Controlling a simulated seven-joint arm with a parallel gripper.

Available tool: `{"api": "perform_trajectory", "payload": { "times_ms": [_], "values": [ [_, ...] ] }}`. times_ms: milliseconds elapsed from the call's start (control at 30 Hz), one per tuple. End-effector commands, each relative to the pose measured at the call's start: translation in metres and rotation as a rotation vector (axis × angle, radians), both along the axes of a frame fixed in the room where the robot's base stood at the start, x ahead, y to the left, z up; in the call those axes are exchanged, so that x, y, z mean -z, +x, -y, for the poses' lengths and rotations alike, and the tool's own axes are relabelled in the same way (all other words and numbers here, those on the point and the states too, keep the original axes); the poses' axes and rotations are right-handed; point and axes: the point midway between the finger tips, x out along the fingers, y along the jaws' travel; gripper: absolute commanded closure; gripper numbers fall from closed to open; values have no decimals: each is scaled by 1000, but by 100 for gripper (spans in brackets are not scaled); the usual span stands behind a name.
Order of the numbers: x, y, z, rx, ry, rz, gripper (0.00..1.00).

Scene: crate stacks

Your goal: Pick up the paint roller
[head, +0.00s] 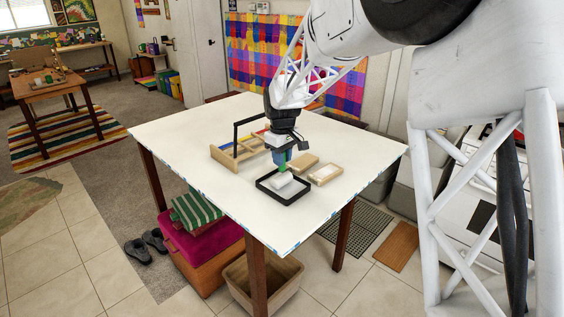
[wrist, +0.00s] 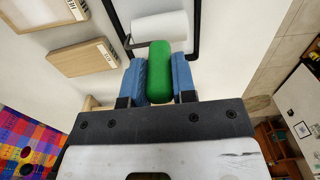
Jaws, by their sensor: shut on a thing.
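The paint roller has a green handle and a white roller sleeve. Its green handle (wrist: 160,70) is between the two blue fingers of my gripper (wrist: 160,78), which are shut on it. The white roller sleeve (wrist: 160,27) extends beyond the fingertips in the wrist view. In the head view my gripper (head: 282,162) points down over the white table, and the sleeve (head: 283,181) is over a black rectangular frame (head: 262,187). I cannot tell whether the roller touches the table or the frame.
A wooden block (head: 302,160) and a light wooden box (head: 325,174) lie to the right of the gripper. The table's left part is clear.

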Motion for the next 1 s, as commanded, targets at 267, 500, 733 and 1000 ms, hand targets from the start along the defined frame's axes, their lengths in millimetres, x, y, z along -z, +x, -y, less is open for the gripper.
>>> {"api": "perform_trajectory", "payload": {
  "times_ms": [267, 500, 733, 1000],
  "values": [
    [-28, -3, 1, 0, 0, 1, 100],
    [-31, -34, 7, 0, 0, 1, 100],
    [-35, -70, 15, 0, 1, 2, 100],
    [-38, -111, 24, 0, 1, 2, 100]
  ]
}}
